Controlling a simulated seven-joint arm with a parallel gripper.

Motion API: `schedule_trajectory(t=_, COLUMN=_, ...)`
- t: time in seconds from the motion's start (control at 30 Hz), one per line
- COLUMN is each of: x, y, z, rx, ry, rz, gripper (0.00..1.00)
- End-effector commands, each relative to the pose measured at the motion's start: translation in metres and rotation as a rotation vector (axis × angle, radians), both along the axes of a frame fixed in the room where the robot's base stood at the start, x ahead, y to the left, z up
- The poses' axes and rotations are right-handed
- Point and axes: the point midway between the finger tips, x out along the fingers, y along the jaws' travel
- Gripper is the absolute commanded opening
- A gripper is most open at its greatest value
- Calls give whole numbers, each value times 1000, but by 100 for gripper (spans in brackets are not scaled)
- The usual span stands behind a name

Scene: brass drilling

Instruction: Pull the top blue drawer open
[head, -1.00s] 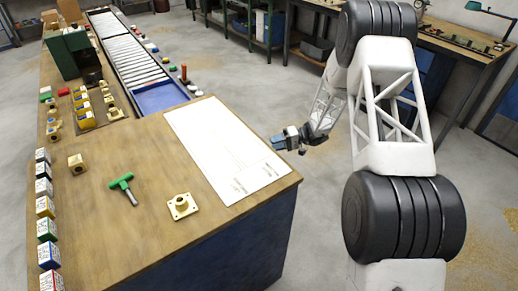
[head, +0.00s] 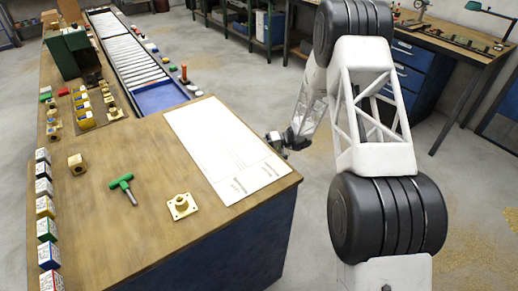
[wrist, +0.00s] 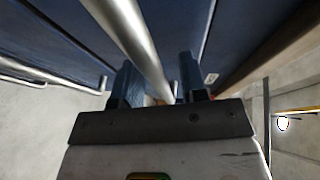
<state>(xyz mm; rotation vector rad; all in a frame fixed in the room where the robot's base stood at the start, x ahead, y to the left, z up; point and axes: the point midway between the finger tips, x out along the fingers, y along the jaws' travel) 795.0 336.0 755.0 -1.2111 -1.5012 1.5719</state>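In the wrist view, the top blue drawer (wrist: 185,22) is a dark blue front beside the brown bench-top edge. Its silver bar handle (wrist: 128,35) runs down between the two blue fingers of my gripper (wrist: 158,85). My gripper looks open, one finger on each side of the bar; whether either finger touches it I cannot tell. In the head view, my gripper (head: 274,140) is at the right edge of the workbench. The bench's drawer fronts are hidden there.
A second blue front (wrist: 60,40) with a silver handle (wrist: 40,76) lies left in the wrist view. The workbench top (head: 100,225) carries a white sheet (head: 225,150), a green-handled tool (head: 122,184) and a brass flanged part (head: 181,206).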

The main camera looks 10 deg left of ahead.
Motion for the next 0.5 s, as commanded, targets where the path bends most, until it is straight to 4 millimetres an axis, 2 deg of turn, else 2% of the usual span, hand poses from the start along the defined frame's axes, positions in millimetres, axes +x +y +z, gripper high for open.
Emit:
schedule_trajectory(t=0.13, x=0, y=0, z=0, rx=0, ry=0, rz=0, gripper=39)
schedule_trajectory(t=0.4, x=0, y=0, z=0, rx=0, ry=0, rz=0, gripper=0)
schedule_trajectory(t=0.5, x=0, y=0, z=0, rx=0, ry=0, rz=0, gripper=0)
